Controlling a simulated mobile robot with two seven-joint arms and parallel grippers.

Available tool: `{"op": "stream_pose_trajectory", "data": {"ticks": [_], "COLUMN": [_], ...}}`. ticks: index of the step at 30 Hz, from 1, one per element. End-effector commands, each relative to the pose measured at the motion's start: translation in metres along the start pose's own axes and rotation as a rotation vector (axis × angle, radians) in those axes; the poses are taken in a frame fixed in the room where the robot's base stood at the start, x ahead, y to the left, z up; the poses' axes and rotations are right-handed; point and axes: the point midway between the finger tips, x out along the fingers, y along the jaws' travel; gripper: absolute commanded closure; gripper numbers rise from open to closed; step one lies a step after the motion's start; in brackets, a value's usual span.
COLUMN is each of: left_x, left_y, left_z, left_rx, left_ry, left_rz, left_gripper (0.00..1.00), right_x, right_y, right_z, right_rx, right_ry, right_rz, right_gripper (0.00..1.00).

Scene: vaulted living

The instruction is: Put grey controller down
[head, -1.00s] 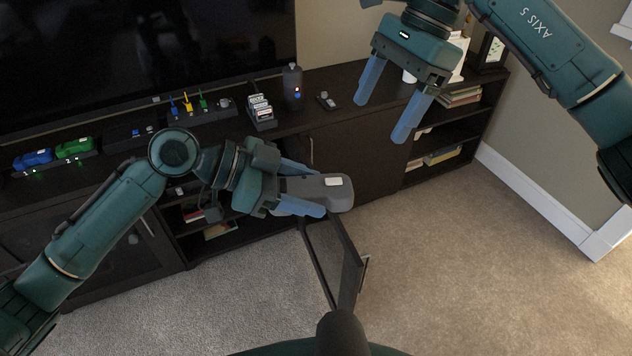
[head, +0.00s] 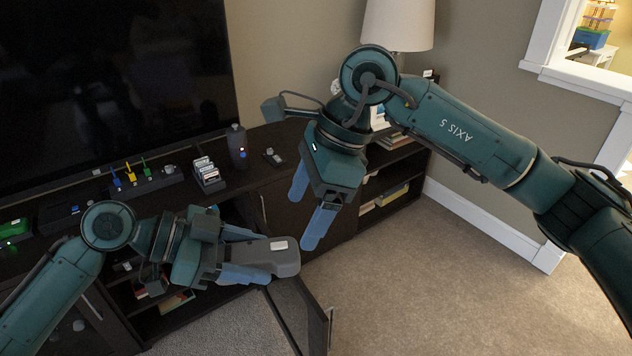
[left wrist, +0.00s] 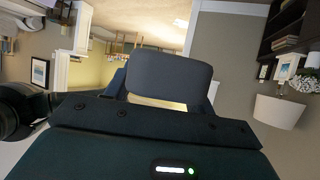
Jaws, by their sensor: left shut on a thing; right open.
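The grey controller (head: 262,258) is a dark grey block with a pale patch on top. My left gripper (head: 250,262) is shut on it, with blue fingers along its sides, and holds it in the air in front of the cabinet. In the left wrist view the controller (left wrist: 168,78) stands out beyond the gripper's edge as a rounded grey block. My right gripper (head: 308,212) is open and empty, pointing down in front of the cabinet, above and to the right of the controller.
The dark media cabinet (head: 290,182) has an open door (head: 312,318) below the controller. On its top stand a dark bottle (head: 236,146), a card rack (head: 208,176), a small remote (head: 273,156) and a lamp (head: 398,22). The carpet (head: 440,290) at right is clear.

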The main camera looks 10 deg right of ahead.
Motion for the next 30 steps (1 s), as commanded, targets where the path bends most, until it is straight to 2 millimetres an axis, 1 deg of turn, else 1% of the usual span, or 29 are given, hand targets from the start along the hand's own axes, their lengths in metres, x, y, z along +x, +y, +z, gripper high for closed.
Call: {"op": "stream_pose_trajectory", "data": {"ticks": [1, 6, 9, 12, 17, 25, 30], "left_x": [0.000, 0.000, 0.000, 0.000, 0.000, 0.000, 0.000], "left_y": [0.000, 0.000, 0.000, 0.000, 0.000, 0.000, 0.000], "left_z": [-0.001, -0.001, -0.001, -0.001, -0.001, -0.001, -0.001], "left_rx": [0.001, 0.001, 0.001, 0.001, 0.001, 0.001, 0.001], "left_ry": [0.002, 0.002, 0.002, 0.002, 0.002, 0.002, 0.002], "left_rz": [0.000, 0.000, 0.000, 0.000, 0.000, -0.001, -0.001], "left_gripper": [0.78, 0.78, 0.78, 0.78, 0.78, 0.78, 0.78], "right_x": [0.011, 0.042, 0.056, 0.066, 0.073, 0.074, 0.073], "right_y": [0.001, 0.001, 0.001, 0.001, 0.000, 0.000, 0.000], "right_z": [0.000, 0.000, 0.001, 0.001, 0.001, 0.001, 0.001], "right_rx": [-0.001, -0.002, -0.002, -0.003, -0.004, -0.003, -0.003], "right_ry": [-0.001, -0.002, -0.002, -0.003, -0.002, -0.002, -0.002], "right_rz": [0.004, 0.003, 0.002, 0.001, -0.001, -0.001, -0.001], "right_gripper": [0.20, 0.20, 0.20, 0.20, 0.20, 0.21, 0.35]}}
